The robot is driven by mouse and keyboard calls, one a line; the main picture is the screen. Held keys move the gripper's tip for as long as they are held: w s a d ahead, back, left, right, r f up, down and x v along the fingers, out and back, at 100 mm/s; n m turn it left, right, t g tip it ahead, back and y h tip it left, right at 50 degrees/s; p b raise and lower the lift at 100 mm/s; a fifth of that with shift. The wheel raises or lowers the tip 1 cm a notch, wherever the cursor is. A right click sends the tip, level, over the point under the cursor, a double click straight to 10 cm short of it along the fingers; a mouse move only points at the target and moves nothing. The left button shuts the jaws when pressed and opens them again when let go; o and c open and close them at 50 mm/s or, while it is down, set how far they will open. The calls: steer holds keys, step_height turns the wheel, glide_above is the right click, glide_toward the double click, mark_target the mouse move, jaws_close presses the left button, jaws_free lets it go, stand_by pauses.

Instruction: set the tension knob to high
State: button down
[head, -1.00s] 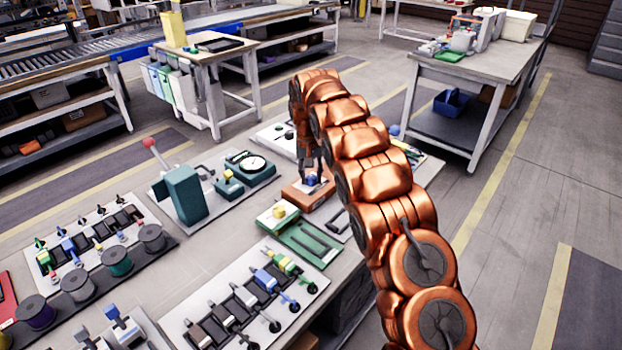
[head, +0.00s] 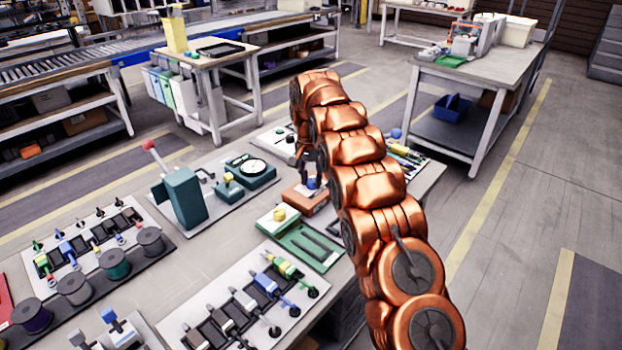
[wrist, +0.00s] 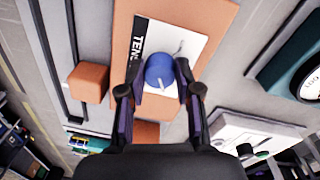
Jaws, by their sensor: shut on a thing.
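The tension knob (wrist: 161,70) is a round blue knob with a light pointer mark, on a white label plate (wrist: 185,42) with partly visible black lettering "TEN". The plate is on an orange-brown block (wrist: 125,22), which also shows in the head view (head: 307,202). My gripper (wrist: 160,82) is over the block with its two dark fingers on either side of the knob, shut on it. In the head view my gripper (head: 311,181) reaches down to the block, and the knob is mostly hidden by the fingers. The scale on the label is largely hidden or too small to read.
Small orange blocks (wrist: 88,82) are near my fingers in the wrist view.

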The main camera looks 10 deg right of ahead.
steer(key=c, duration=0.8)
jaws_free()
